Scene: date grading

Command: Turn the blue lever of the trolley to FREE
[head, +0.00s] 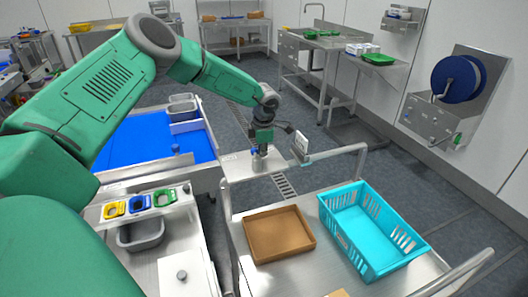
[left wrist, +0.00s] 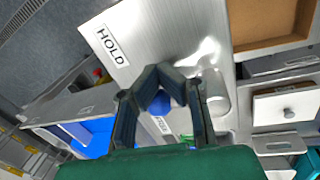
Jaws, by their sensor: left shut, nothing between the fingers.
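The steel trolley (head: 322,266) stands at the front right in the head view. At its far left corner is a flat steel plate (head: 236,168), with a HOLD label (left wrist: 112,45) in the left wrist view. The blue lever's knob (left wrist: 160,101) shows behind and between my left fingers. A second label (left wrist: 161,126) lies near the knob, mostly hidden and unreadable. My left gripper (head: 260,148) points down over the plate; in the left wrist view its fingertips (left wrist: 164,78) are shut together with nothing held. I cannot tell whether they touch the lever. My right gripper is out of view.
A brown tray (head: 308,219) and a turquoise crate (head: 329,215) stand on the trolley. A raised rail (head: 340,150) runs along its far end, close to my gripper. A blue-surfaced table (head: 140,143) and a grader with coloured rings (head: 139,204) are left.

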